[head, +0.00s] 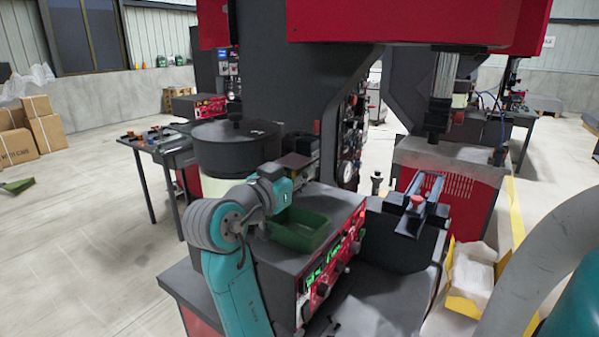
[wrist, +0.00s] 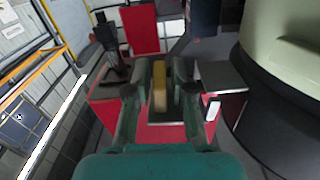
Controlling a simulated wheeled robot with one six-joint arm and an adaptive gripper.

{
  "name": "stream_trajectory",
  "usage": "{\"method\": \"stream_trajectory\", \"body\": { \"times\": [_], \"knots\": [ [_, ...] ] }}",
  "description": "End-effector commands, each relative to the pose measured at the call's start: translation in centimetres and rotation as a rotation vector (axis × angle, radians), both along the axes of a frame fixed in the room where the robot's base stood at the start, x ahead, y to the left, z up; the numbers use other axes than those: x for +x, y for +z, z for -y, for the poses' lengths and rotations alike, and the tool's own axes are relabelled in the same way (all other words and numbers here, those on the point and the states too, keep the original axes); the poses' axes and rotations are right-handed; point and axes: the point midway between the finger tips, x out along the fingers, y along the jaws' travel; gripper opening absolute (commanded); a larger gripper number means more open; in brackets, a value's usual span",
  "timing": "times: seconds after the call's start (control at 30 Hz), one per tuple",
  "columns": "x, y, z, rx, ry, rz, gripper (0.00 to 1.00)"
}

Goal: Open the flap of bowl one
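A bowl feeder with a dark round lid (head: 236,131) and a cream body (head: 216,187) stands just left of my gripper in the head view. In the wrist view its cream body (wrist: 284,48) fills the right side. My gripper (wrist: 161,72) has its two fingers apart, with a narrow yellow piece (wrist: 160,88) showing between them. I cannot tell whether the fingers touch it. A flat grey plate (wrist: 222,76) lies just right of the fingers. Which part is the flap I cannot tell. In the head view my wrist hides most of the fingers.
A green bin (head: 298,232) sits just below and right of my wrist, on a machine with a red control panel (head: 335,258). A dark column (head: 285,85) rises behind. A side table (head: 160,143) stands left. Open floor lies at the far left.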

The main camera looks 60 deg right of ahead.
Motion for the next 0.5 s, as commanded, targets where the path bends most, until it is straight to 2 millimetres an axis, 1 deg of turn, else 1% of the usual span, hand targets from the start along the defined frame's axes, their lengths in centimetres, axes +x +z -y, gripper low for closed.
{"method": "stream_trajectory", "body": {
  "times": [0.03,0.07,0.1,0.33,0.5],
  "knots": [
    [0.0,0.01,-0.01,0.0,0.0,0.0,0.18],
    [0.01,0.0,-0.02,0.0,0.0,0.0,0.1],
    [0.0,0.01,-0.02,0.0,0.0,0.0,0.0],
    [0.01,0.04,-0.03,0.0,0.0,-0.007,0.0],
    [0.03,0.45,-0.04,0.005,0.0,-0.095,0.0]
  ]
}}
